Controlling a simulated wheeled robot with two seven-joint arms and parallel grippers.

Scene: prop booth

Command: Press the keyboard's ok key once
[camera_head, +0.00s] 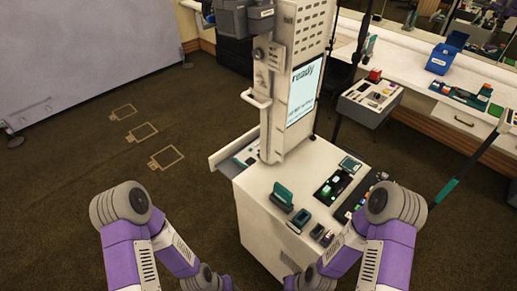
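A white cart (262,208) stands ahead of me with a tall column and a screen (302,91) that reads "ready". On its top is a black panel with green and pale keys (333,186), and a dark strip (358,198) runs beside it, partly hidden by my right arm. Either could be the keyboard; I cannot tell which. The key labels are too small to read, so I cannot pick out the ok key. My purple arms come in at the lower left and lower right. Both grippers are out of view below the bottom edge.
A small console (369,101) and a white bench (410,62) are behind right.

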